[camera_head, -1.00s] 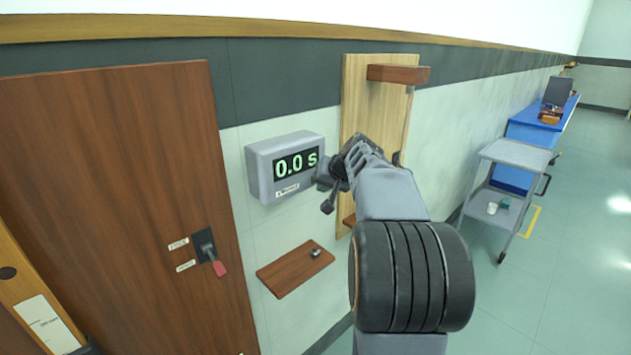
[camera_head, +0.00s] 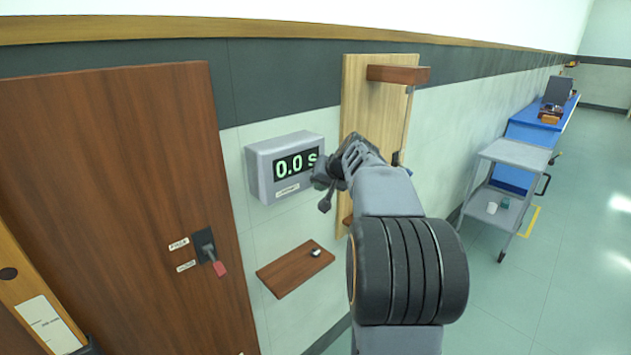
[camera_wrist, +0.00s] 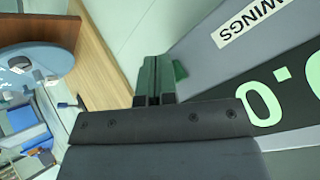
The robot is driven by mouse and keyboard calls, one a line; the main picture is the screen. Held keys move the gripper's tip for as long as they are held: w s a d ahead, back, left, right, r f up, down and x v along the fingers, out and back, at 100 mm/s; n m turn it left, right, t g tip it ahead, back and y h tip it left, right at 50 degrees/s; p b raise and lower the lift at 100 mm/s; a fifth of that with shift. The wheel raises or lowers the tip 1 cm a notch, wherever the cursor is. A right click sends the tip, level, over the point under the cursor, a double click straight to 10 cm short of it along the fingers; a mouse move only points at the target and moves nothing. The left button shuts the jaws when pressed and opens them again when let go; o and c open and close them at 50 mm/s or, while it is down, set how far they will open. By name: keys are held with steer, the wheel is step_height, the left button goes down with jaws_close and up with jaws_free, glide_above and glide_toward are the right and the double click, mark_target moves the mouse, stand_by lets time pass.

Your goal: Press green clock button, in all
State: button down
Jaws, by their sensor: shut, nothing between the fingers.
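The grey clock (camera_head: 262,178) is fixed to the wall and its display reads 0.0 s in green digits. In the head view the button is hidden by my gripper. The wrist view also shows part of the clock display (camera_wrist: 290,95), turned over.
A wooden board (camera_head: 355,90) with a bracket (camera_head: 398,74) and rod stands right of the clock. A small shelf (camera_head: 290,272) is below. A brown panel (camera_head: 110,190) with a red-handled switch (camera_head: 219,268) is left. A grey cart (camera_head: 516,152) stands right.

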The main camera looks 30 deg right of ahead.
steer(key=shift+s, duration=0.15)
steer(key=shift+s+d+b, duration=0.15)
steer(key=shift+s+b, duration=0.45)
steer(key=shift+s, duration=0.15)
steer(key=shift+s, duration=0.1)
steer(key=shift+s+d+b, duration=0.25)
steer(key=shift+s+b, duration=0.45)
steer(key=shift+s, duration=0.5)
steer(key=shift+s+d+b, duration=0.25)
steer(key=shift+s+b, duration=0.4)
steer(key=shift+s, duration=0.55)
